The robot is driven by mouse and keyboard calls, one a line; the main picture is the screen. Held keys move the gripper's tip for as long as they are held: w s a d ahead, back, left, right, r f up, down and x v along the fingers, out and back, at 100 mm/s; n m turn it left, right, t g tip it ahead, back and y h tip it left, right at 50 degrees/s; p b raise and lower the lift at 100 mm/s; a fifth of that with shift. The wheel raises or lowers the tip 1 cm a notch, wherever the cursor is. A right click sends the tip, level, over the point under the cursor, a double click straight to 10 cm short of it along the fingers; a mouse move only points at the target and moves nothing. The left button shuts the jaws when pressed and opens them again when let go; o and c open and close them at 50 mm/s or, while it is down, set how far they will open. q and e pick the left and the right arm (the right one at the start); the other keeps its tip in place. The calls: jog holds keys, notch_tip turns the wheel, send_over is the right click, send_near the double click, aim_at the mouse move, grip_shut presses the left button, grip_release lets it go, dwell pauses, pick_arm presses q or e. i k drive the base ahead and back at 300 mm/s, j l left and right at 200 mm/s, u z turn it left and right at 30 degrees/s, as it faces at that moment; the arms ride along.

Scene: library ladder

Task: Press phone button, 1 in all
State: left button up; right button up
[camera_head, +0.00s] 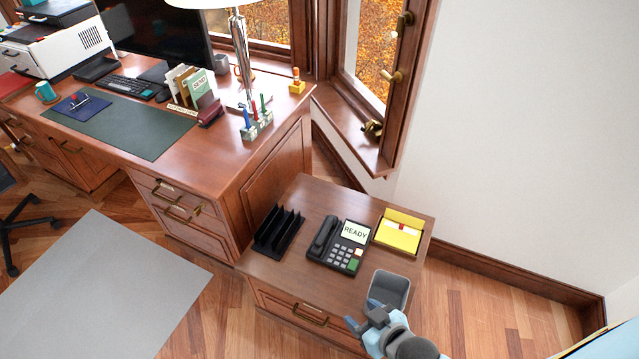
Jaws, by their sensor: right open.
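The black desk phone (325,256) sits on the small wooden side table (290,277). Its handset lies along its left side, and its tilted screen (355,232) reads READY. Below the screen is a keypad of grey keys (342,255), with a green button (353,265) at the lower right. My right gripper (362,312) is at the bottom of the view, in front of the phone and a little to its right. It is open and appears empty, apart from the phone. My left gripper is not in view.
A black file rack (279,230) stands left of the phone. A yellow note holder (399,233) stands to its right. A grey open bin (390,288) is close behind my right gripper. The large desk (215,155) and window sill (345,130) lie beyond.

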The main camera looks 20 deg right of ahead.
aim_at(353, 262)
jog(key=j+z, duration=0.15)
jog(key=z, duration=0.2)
jog(key=j+z, duration=0.3)
jog(key=z, duration=0.35)
